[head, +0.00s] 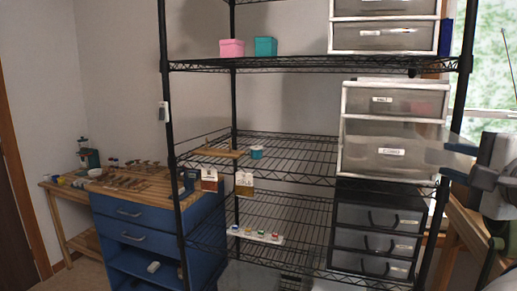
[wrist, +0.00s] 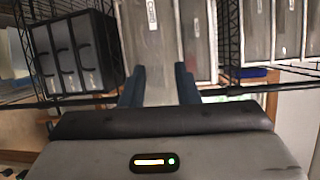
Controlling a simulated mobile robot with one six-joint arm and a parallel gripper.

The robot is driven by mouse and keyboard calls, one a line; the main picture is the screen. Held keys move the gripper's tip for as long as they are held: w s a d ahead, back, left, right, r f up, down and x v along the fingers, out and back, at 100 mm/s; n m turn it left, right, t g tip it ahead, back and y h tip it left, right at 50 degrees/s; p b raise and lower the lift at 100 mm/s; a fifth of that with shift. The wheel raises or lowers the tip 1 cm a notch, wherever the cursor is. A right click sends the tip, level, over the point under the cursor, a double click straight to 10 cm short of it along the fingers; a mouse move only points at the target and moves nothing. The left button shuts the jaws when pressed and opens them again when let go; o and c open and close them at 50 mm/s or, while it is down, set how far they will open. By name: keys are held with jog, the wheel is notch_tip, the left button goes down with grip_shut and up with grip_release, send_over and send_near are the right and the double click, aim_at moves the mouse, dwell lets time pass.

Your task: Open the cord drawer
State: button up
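The cord drawer (head: 376,164) looks like the large lower drawer of a white-framed unit with grey see-through fronts. Its small white label (head: 391,152) is hard to read in the head view. The drawer appears shut. It also shows in the wrist view (wrist: 155,50), turned sideways, with its label near the top edge. My gripper (head: 455,161) is at the right edge of the head view, to the right of the drawer front.
A smaller white-framed drawer (head: 394,100) sits above. A black unit with several grey drawers (head: 378,217) stands below. A black wire rack (head: 290,141) and its posts surround them. Pink (head: 232,48) and teal (head: 265,46) boxes stand higher up. A blue workbench (head: 140,215) is at left.

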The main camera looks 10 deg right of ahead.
jog(key=shift+s+a+r+b, duration=0.15)
jog(key=shift+s+a+r, duration=0.15)
jog(key=shift+a, duration=0.15)
jog(key=shift+s+a+r+b, duration=0.15)
jog(key=shift+a+r, duration=0.15)
jog(key=shift+a, duration=0.15)
notch_tip(320, 180, down, 16)
jog(key=d+g+y+b, duration=0.1)
jog(key=d+g+b, duration=0.1)
jog(key=g, duration=0.3)
jog(key=s+a+f+n+g+p, duration=0.2)
jog(key=a+f+n+g+p, duration=0.2)
jog(key=a+f+n, duration=0.3)
jog(key=s+a+f+n+g+p, duration=0.1)
jog(key=a+f+n+g+p, duration=0.3)
jog(key=a+n, duration=0.8)
jog(key=a+f+g, duration=0.1)
jog(key=a+f, duration=0.1)
jog(key=a, duration=0.1)
jog(key=shift+s+a+f, duration=0.15)
jog(key=shift+s+f, duration=0.2)
